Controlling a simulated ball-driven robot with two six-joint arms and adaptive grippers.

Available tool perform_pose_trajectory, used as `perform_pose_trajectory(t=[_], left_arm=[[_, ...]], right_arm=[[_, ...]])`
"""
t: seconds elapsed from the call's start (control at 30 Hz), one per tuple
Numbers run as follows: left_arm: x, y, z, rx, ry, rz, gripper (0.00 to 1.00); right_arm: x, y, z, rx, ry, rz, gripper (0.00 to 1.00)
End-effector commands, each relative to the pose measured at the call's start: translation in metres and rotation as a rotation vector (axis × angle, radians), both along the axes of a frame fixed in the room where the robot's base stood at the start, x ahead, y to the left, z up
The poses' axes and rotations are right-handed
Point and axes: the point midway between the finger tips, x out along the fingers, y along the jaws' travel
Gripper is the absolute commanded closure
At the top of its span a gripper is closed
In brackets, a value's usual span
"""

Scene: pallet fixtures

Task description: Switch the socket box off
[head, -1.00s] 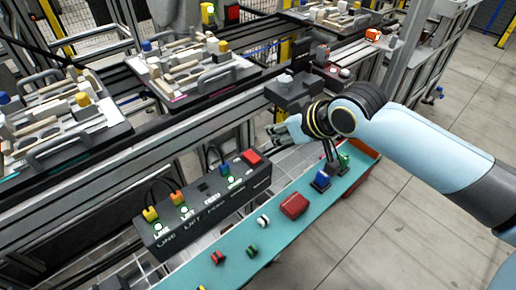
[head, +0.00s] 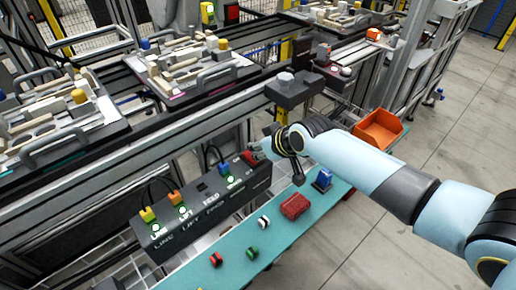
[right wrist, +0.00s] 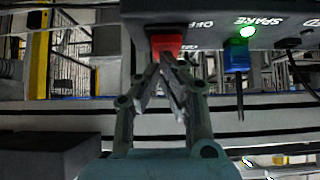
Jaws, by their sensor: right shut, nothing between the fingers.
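The dark grey socket box (head: 205,210) stands at an angle at the edge of the teal shelf. Its red switch (head: 247,157) is at the far right end. Yellow, orange and blue plugs sit in the LINE, LIFT and SPARE sockets, each with a lit green lamp. My right gripper (head: 259,149) is shut and empty at the red switch. In the right wrist view its fingertips (right wrist: 166,62) overlap the lower edge of the red switch (right wrist: 165,43), next to the OFF label; contact is not clear. My left gripper is out of view.
The teal shelf (head: 275,238) holds a red case (head: 295,205), a blue item (head: 322,180) and several small plugs. An orange bin (head: 380,129) stands at its far end. Pallets with fixtures (head: 190,70) lie on the conveyor behind.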

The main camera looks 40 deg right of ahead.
Motion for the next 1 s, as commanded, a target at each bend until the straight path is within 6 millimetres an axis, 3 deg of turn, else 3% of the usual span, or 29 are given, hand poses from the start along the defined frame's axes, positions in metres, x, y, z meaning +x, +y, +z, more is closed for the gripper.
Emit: perform_pose_trajectory(t=[0.23, 0.37, 1.0], left_arm=[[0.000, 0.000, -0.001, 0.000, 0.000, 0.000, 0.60], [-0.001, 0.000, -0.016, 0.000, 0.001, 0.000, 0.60], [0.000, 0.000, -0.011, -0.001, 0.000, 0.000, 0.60]], right_arm=[[0.000, 0.000, -0.001, 0.000, -0.003, 0.000, 1.00], [-0.004, 0.000, -0.012, 0.004, -0.058, 0.002, 1.00], [0.011, 0.001, -0.001, 0.005, -0.065, 0.001, 1.00]])
